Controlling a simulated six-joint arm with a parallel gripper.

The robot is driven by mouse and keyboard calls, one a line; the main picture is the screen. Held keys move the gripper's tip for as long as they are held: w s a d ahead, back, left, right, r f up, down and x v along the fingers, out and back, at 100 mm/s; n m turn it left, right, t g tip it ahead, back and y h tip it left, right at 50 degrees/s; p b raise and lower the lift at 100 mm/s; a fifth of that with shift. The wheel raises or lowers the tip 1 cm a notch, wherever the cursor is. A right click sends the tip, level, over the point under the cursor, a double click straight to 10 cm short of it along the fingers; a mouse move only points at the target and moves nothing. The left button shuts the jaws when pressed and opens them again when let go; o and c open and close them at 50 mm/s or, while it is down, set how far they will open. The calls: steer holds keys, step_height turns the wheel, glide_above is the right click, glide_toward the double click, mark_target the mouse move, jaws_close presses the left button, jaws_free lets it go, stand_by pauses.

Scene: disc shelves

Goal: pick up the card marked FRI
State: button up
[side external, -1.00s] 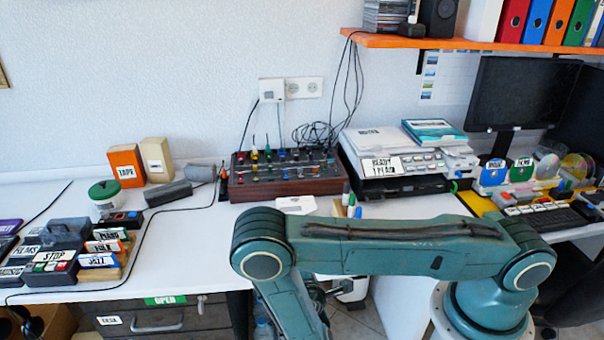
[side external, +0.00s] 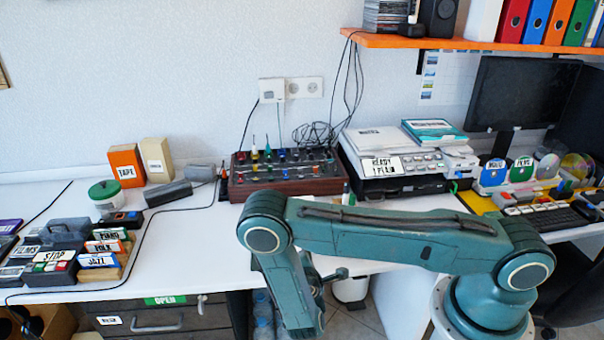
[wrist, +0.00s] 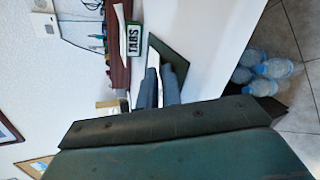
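I cannot make out a card marked FRI in either view. In the wrist view, two grey-blue fingers of my gripper (wrist: 160,86) point at the white desk top. A dark green flat piece with a white strip lies just past their tips. The gap between the fingers is too unclear to judge, and I cannot tell if anything is held. In the side view my arm hides the gripper and part of the desk's front edge.
A TABS block (wrist: 133,40) stands near the fingers. The brown control box (side external: 285,180), the READY machine (side external: 390,165) and labelled cassettes (side external: 95,250) stand on the desk. Drawers (side external: 160,318) are below. Bottles (wrist: 268,70) stand on the floor. Clear desk lies left of the arm.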

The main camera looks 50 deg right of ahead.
jaws_close()
steer(key=shift+r, duration=0.15)
stand_by(0.4)
step_height(320, 180, up, 20)
steer(key=shift+f, duration=0.2)
stand_by(0.7)
steer(key=shift+w, duration=0.1)
stand_by(0.6)
